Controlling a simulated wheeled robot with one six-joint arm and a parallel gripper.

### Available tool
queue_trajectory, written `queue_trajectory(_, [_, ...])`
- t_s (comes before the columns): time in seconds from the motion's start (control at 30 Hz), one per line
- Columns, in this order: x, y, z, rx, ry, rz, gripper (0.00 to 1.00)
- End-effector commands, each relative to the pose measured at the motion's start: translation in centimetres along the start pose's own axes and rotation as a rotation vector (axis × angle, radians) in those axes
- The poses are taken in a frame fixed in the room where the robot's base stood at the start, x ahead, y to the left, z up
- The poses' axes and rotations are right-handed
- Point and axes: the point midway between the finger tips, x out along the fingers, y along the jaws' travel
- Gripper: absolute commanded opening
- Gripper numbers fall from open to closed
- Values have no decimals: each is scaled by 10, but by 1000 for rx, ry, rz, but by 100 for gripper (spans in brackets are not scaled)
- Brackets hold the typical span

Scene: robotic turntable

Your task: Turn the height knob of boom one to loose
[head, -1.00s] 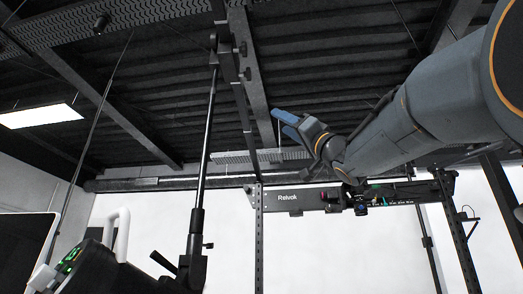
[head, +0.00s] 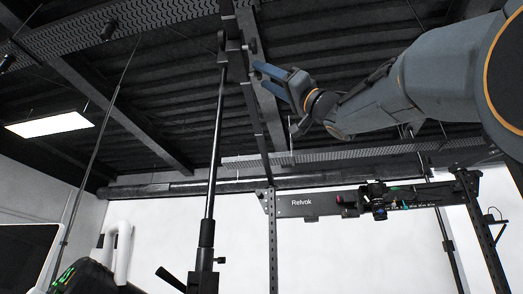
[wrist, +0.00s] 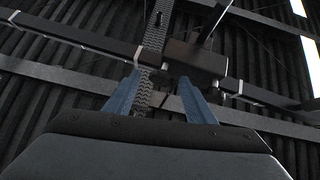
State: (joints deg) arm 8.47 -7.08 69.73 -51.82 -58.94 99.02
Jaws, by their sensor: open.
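A tall black boom stand (head: 216,150) rises left of centre in the head view. A small dark knob (head: 221,260) sticks out on the right of its lower collar. Near its top, another small dark knob (head: 252,46) shows beside the crossbar. I cannot tell which is the height knob of boom one. My gripper (head: 262,76) is open, its blue fingers pointing left close to the upper bar in the picture; depth is unclear. In the wrist view, the open gripper (wrist: 160,76) points at a dark clamp block (wrist: 195,57) on a bar, with nothing between its fingers.
A black rail marked Relvok (head: 302,203) with devices on it spans the right, on a perforated upright (head: 272,240). A black lever (head: 170,279) and white handle (head: 122,250) stand lower left. Ceiling beams and a perforated tray (head: 110,30) run above.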

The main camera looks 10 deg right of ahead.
Motion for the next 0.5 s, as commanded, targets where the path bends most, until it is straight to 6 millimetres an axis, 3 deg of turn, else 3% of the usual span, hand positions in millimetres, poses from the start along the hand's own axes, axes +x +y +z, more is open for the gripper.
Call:
queue_trajectory(0.27, [2,-1,1,1,0,-2,50])
queue_trajectory(0.5, [2,-1,1,2,0,-2,10])
